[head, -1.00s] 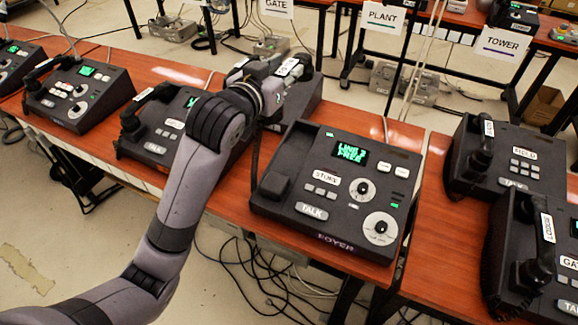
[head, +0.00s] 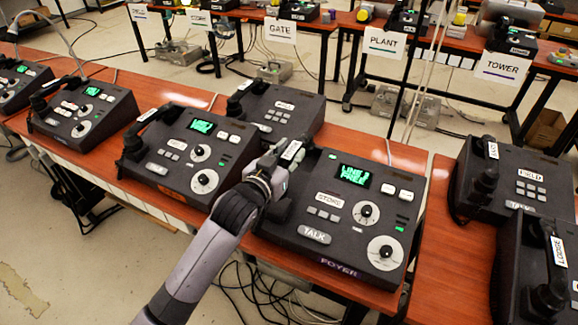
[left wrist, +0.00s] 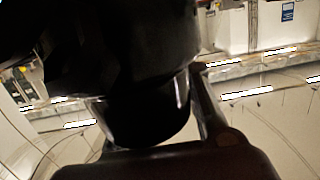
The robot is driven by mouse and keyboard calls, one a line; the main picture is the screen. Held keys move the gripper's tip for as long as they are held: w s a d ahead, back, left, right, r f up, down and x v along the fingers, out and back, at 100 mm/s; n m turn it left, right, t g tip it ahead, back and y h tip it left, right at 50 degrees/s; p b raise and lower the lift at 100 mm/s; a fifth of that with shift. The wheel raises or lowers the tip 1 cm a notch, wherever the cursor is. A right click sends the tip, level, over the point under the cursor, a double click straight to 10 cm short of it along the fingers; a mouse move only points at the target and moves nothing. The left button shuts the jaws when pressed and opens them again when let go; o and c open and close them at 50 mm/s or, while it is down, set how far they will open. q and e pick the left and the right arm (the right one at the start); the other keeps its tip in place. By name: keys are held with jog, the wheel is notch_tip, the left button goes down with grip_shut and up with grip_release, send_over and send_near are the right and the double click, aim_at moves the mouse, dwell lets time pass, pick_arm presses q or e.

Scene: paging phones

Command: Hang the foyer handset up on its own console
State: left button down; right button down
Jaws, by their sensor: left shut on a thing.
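The foyer console (head: 318,262) is a dark desk unit with a FOYER label on its front edge, a lit green screen, buttons and two white dials. My left gripper (head: 272,170) is shut on a black handset (head: 291,151) with a white label, at the console's left side, over the cradle area. The gripper and arm hide much of the handset, and I cannot tell whether it touches the cradle. In the left wrist view the handset (left wrist: 145,120) is a large dark shape between the fingers. My right gripper is not in view.
Another console (head: 185,150) with its handset on stands close to the left, and one more (head: 280,112) is just behind. Two consoles (head: 515,175) stand on the right table. Bare wood (head: 400,155) shows behind the foyer console. Cables hang below the table.

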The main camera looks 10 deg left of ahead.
pick_arm(q)
jog(key=shift+f, duration=1.85)
jog(key=c, duration=1.2)
grip_release()
jog(key=shift+f, duration=0.15)
jog(key=shift+s, duration=0.1)
jog(key=v, duration=1.2)
jog(key=shift+b, duration=0.35)
